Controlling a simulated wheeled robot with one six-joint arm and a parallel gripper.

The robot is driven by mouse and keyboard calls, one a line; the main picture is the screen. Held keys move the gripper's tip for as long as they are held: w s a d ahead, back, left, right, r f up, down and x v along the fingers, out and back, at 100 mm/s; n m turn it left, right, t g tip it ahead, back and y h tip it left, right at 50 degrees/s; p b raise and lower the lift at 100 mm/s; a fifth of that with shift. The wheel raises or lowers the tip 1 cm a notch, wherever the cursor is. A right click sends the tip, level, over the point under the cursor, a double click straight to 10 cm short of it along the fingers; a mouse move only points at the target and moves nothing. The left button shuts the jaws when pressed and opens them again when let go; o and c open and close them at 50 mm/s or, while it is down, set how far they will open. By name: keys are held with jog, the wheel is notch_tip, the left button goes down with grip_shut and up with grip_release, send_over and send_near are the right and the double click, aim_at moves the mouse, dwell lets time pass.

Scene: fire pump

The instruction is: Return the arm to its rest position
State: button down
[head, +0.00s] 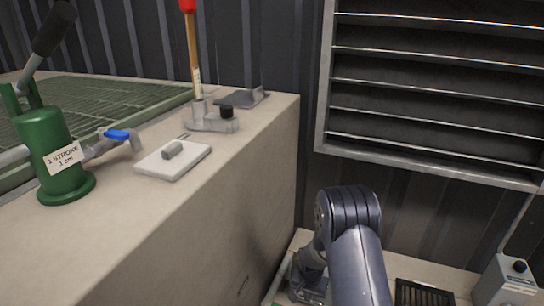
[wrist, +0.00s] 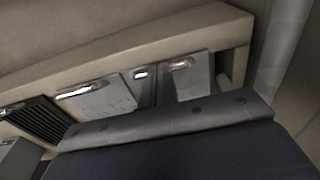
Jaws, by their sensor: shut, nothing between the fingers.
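My arm shows at the lower middle of the head view, its dark blue-grey elbow raised and bent. Its far part runs down behind the elbow to my gripper (head: 306,287), low beside the concrete block's right end. My gripper is small and partly hidden there; it is shut and empty. In the wrist view a dark part of my own arm fills the bottom, and the fingertips cannot be made out.
A concrete block (head: 265,185) fills the left, bearing a green pump (head: 48,150), a blue-handled valve (head: 117,135), a pale plate (head: 190,160) and a red-topped wooden handle (head: 194,50). A louvre (head: 430,90) is on the wall. A grey box (head: 507,285) stands lower right.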

notch_tip(320, 180, down, 4)
jog(key=shift+w+f+b, duration=0.15)
jog(key=shift+b, duration=0.6)
jog(key=shift+w+d+r+p, duration=0.1)
jog(key=shift+r+p, duration=0.35)
jog(key=shift+r, duration=0.35)
jog(key=shift+f, duration=0.15)
